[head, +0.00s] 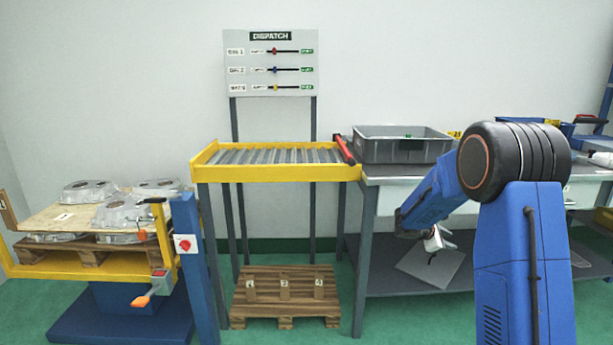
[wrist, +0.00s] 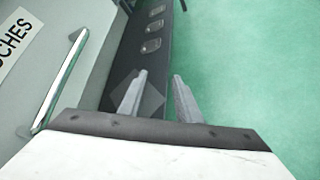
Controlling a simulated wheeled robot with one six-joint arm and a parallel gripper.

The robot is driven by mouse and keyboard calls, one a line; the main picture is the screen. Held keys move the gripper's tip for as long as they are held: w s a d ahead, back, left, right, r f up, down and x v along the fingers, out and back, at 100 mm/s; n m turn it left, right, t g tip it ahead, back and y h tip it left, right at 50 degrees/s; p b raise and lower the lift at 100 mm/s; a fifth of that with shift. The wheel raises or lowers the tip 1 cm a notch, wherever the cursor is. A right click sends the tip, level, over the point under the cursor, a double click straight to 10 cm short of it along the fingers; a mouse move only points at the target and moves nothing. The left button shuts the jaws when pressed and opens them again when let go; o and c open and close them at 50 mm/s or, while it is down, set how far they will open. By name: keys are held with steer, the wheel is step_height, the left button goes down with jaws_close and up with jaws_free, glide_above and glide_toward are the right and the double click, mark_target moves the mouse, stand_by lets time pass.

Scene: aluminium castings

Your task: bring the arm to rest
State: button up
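My blue arm stands at the right of the head view, bent at its black elbow, with the forearm pointing down and left. My gripper (head: 435,245) hangs in front of the workbench (head: 390,181), below its top. In the wrist view the two grey fingers of my gripper (wrist: 160,77) are apart with nothing between them. The green floor (wrist: 245,70) and a drawer front with a metal handle (wrist: 62,80) show beyond the fingers.
A grey crate (head: 402,151) stands on the workbench, beside a yellow roller conveyor (head: 275,173). A wooden pallet (head: 285,308) lies on the floor below the conveyor. Castings (head: 130,212) sit on a yellow lift at the left. A dispatch board (head: 271,88) stands behind.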

steer(key=s+a+r+m+g+y, duration=0.1)
steer(key=s+a+r+m, duration=0.2)
steer(key=s, duration=0.5)
steer(key=s+a+r+m+y, duration=0.1)
steer(key=s+r+m, duration=0.1)
steer(key=s+r, duration=0.5)
steer(key=s+a+r+m+g+y, duration=0.1)
steer(key=s+a+r+m, duration=0.15)
steer(key=s, duration=0.75)
steer(key=s+a+m+y, duration=0.2)
steer(key=s+a, duration=0.3)
steer(key=s, duration=0.4)
steer(key=s+a+f+m+t+y, duration=0.1)
steer(key=s+a+m+y, duration=0.2)
steer(key=s, duration=0.6)
steer(key=s+a+f+m+y, duration=0.1)
steer(key=s+a+m+y, duration=0.1)
steer(key=s+a, duration=0.5)
steer(key=shift+s+a+m+t+y, duration=0.35)
steer(key=shift+s+a+t+y, duration=0.05)
steer(key=shift+s, duration=0.8)
